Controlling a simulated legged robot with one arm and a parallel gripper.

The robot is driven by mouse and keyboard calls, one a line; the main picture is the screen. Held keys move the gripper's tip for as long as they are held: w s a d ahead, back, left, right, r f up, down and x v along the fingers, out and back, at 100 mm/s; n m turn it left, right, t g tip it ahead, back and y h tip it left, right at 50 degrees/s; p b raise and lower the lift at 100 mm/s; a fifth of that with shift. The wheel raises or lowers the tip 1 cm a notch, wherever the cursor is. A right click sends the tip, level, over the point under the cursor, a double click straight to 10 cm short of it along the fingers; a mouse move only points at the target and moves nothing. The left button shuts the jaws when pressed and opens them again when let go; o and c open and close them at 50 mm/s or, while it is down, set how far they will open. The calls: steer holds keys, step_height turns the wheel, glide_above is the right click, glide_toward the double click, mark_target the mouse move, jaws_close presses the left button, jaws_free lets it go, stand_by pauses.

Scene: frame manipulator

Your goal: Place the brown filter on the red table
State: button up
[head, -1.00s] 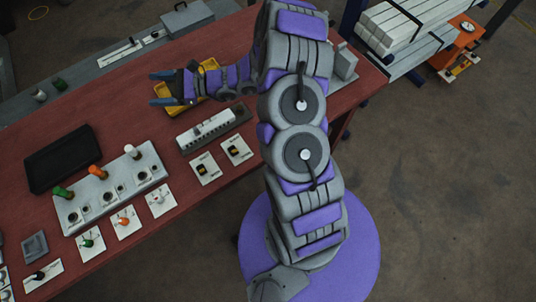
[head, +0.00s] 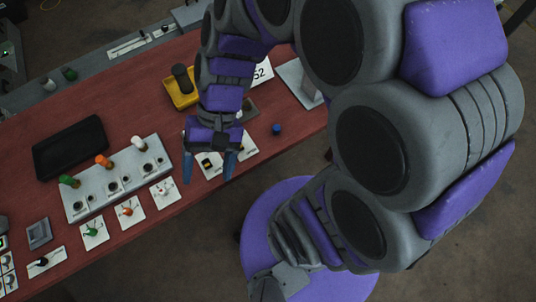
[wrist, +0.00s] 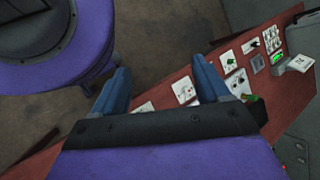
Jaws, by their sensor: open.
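A dark brown cylinder, which looks like the filter (head: 182,78), stands in a yellow tray (head: 186,101) at the back of the red table (head: 130,95). My gripper (head: 208,172) is open and empty, its blue fingers pointing down the picture near the table's front edge. It is below and apart from the filter, over the small white cards. In the wrist view, the open fingers of my gripper (wrist: 163,82) show floor and table edge between them. The filter does not show in that view.
A black tray (head: 70,148) and a grey block (head: 118,180) with coloured knobs occupy the left of the table. Several switch cards line the front edge. A small blue object (head: 277,129) lies at right. Bare red surface shows left of the yellow tray.

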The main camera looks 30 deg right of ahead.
steer(key=s+d+n+t+h, duration=0.1)
steer(key=s+d+h, duration=0.2)
steer(key=d, duration=0.3)
steer(key=s+d+r+n+t+h, duration=0.1)
steer(key=s+d+h, duration=0.2)
steer(key=d, duration=0.3)
steer(key=shift+t, duration=0.3)
